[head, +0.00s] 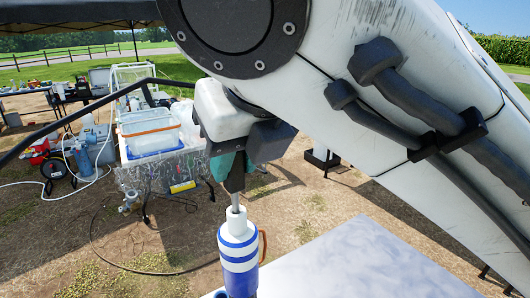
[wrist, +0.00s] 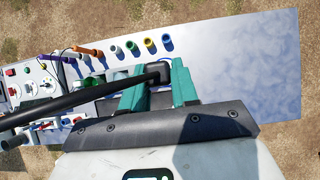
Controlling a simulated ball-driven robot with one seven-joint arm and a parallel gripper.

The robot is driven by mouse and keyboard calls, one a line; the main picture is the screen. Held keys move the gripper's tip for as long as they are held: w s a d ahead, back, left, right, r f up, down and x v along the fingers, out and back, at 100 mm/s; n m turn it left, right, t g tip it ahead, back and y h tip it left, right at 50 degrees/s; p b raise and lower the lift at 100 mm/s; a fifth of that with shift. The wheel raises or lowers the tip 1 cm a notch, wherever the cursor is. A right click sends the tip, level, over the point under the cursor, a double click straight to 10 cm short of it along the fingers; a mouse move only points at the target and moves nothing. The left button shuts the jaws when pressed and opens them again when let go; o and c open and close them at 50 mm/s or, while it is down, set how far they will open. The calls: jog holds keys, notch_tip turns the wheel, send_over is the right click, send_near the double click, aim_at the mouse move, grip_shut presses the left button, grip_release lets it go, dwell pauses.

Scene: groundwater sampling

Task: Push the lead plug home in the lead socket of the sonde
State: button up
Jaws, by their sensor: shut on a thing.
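The sonde (head: 239,262) stands upright, a blue and white striped cylinder with a white top and a brown loop at its right side. My gripper (head: 231,176) is directly above it, its teal fingers shut on the dark lead plug (head: 236,184). In the wrist view my gripper (wrist: 153,82) has the black plug (wrist: 156,72) between its fingers. A thin grey stem reaches from below the plug to the sonde's white top. I cannot tell how deep it sits. The socket opening is hidden. The black lead (wrist: 70,108) runs off to the left.
A pale table top (wrist: 240,60) is bare on the right. Several coloured cups (wrist: 131,47) and a panel with small fittings (wrist: 35,85) lie to the left. In the head view a white-framed cart with bins (head: 150,135) stands behind on the dirt.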

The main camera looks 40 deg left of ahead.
aim_at(238, 179)
jog(key=shift+f+b, duration=0.8)
jog(key=shift+f, duration=0.75)
jog(key=o, duration=1)
jog(key=shift+r, duration=0.1)
jog(key=b+v, duration=0.1)
jog(key=v, duration=0.9)
jog(key=shift+d+r+b, duration=0.15)
jog(key=shift+r+b, duration=0.15)
jog(key=shift+s+d+f, duration=0.1)
jog(key=shift+s, duration=0.05)
